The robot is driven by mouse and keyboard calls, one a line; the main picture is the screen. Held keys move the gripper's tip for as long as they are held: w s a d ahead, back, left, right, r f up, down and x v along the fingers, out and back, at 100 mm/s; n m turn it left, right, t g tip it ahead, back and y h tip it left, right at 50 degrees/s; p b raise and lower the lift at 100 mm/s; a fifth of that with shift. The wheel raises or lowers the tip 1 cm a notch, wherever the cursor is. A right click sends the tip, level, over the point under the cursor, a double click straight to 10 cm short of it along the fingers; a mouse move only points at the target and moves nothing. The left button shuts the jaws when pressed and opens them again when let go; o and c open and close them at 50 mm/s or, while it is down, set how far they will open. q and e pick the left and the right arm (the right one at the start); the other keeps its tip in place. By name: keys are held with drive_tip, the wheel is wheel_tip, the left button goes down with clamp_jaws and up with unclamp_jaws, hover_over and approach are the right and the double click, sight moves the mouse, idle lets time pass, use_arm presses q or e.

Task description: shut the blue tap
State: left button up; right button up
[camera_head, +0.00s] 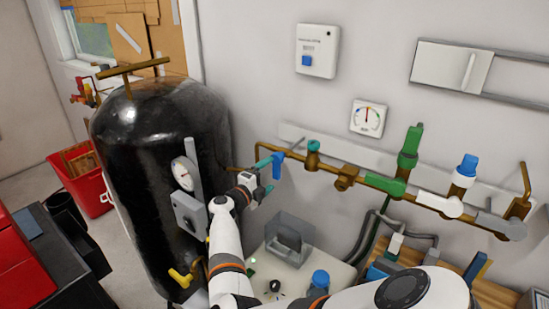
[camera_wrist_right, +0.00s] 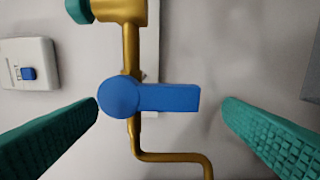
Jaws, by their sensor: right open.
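The blue tap (camera_head: 279,160) sits on the left part of the brass pipe (camera_head: 326,167) on the wall. Its lever hangs down, crosswise to the pipe. In the right wrist view the blue tap (camera_wrist_right: 165,98) fills the middle, its round hub over the pipe and its lever pointing right. My right gripper (camera_head: 267,176) is at the tap. Its teal fingers are open, one past each end of the tap in the right wrist view (camera_wrist_right: 161,103), with gaps showing and nothing gripped. My left gripper is out of view.
A black tank (camera_head: 150,140) with a gauge stands left of my right arm. Along the pipe to the right are a green lever (camera_head: 384,184), a white lever (camera_head: 440,203) and a grey lever (camera_head: 500,225).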

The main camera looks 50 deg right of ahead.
drive_tip(key=a, duration=0.6)
drive_tip(key=shift+s+a+p, duration=0.3)
drive_tip(key=shift+p, duration=0.1)
